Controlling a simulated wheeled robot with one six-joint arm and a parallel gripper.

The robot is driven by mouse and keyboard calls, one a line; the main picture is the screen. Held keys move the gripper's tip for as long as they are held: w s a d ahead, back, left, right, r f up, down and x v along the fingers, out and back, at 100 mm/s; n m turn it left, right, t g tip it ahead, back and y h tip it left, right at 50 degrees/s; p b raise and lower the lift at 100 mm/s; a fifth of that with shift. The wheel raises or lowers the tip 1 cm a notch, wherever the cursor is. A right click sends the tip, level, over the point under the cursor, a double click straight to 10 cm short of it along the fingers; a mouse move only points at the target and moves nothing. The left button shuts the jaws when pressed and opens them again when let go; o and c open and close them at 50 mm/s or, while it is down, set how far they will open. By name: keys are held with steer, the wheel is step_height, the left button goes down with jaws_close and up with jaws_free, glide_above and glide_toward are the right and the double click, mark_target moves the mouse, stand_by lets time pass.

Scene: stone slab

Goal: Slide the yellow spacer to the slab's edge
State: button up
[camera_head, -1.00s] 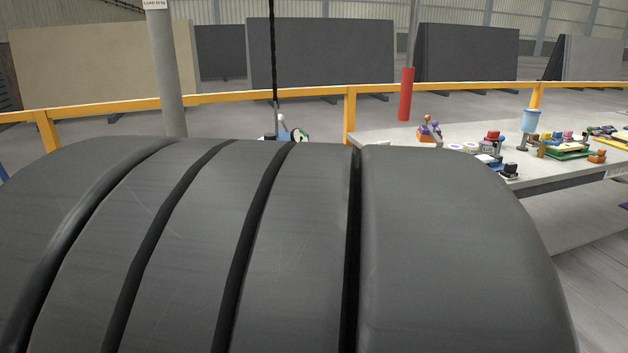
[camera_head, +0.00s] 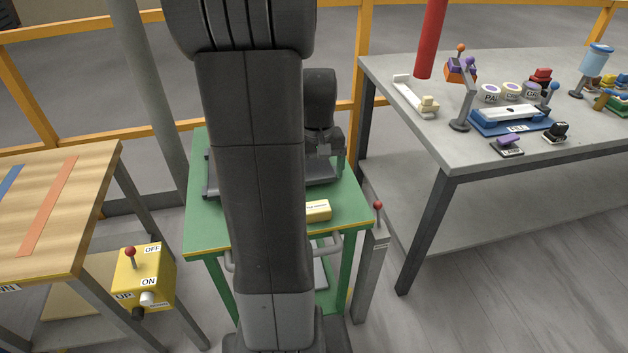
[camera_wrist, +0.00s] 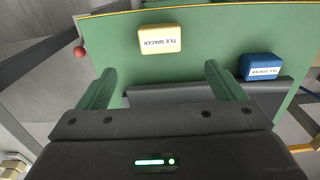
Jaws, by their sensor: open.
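The yellow spacer (camera_wrist: 160,38), a block labelled TILE SPACER, lies on the green top (camera_wrist: 210,35) near its yellow-trimmed edge, with a narrow green gap between. It also shows in the head view (camera_head: 318,210), partly hidden by my arm. My gripper (camera_wrist: 158,70) is open and empty, its green fingers wide apart. In the wrist picture the spacer lies just beyond the fingertips, between their lines. Whether the fingers touch the surface is unclear. My arm hides much of the green top in the head view.
A blue tile spacer (camera_wrist: 260,67) lies right of the yellow one in the wrist view. A red-knobbed lever (camera_head: 378,206) stands by the green table's right side. A wooden table (camera_head: 60,200) is left, a cluttered grey table (camera_head: 440,140) right.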

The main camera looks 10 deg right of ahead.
mark_target(317, 206)
step_height(317, 206, down, 13)
steer(key=shift+r+b, duration=0.15)
steer(key=shift+b, duration=0.4)
steer(key=c, duration=1.1)
steer(key=shift+w+a+p, duration=0.1)
steer(key=shift+w+p, duration=0.4)
steer(key=shift+w, duration=3)
steer(key=o, duration=1.1)
step_height(317, 206, up, 14)
steer(key=shift+p, duration=0.3)
